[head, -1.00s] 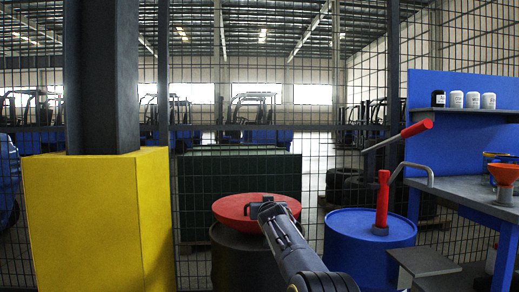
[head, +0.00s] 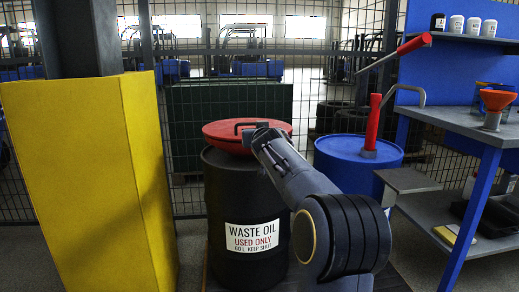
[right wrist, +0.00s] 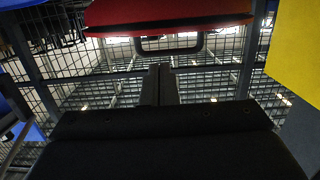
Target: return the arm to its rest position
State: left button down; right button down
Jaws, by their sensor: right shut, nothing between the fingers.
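My right arm reaches forward in the head view. Its gripper (head: 258,134) is beside the dark handle of the red lid (head: 222,131) on the black waste oil drum (head: 228,200). In the right wrist view the closed fingers (right wrist: 160,82) are empty and point at the lid's handle (right wrist: 169,46), below the red lid (right wrist: 165,18) in that picture. I cannot tell whether the fingertips touch the handle. The arm hides part of the lid and drum. My left gripper is not in view.
A yellow-clad post (head: 80,180) stands at the left. A blue drum (head: 345,165) with a red-handled pump (head: 373,122) stands to the right. A grey workbench (head: 460,125) holds an orange funnel (head: 497,100). Wire mesh fencing runs behind the drums.

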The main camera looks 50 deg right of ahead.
jog(key=shift+s+a+f+b, duration=0.45)
jog(key=shift+s+a+b, duration=0.1)
jog(key=shift+s, duration=0.15)
jog(key=s+a+f+n+g+y+p, duration=0.2)
jog(key=s+a+f+y, duration=0.3)
jog(key=s+a+f, duration=0.6)
jog(key=s+a+f+n+g+y+p, duration=0.1)
jog(key=s+a+f+n+g+y, duration=0.15)
jog(key=s+a+f+y, duration=0.85)
jog(key=s+a+f+n+g+h+p, duration=0.2)
jog(key=s+a, duration=0.4)
jog(key=a, duration=1.1)
notch_tip(320, 180, up, 38)
jog(key=s+a+p, duration=0.1)
jog(key=p, duration=3.6)
jog(key=shift+g+p, duration=0.35)
jog(key=shift+a, duration=0.1)
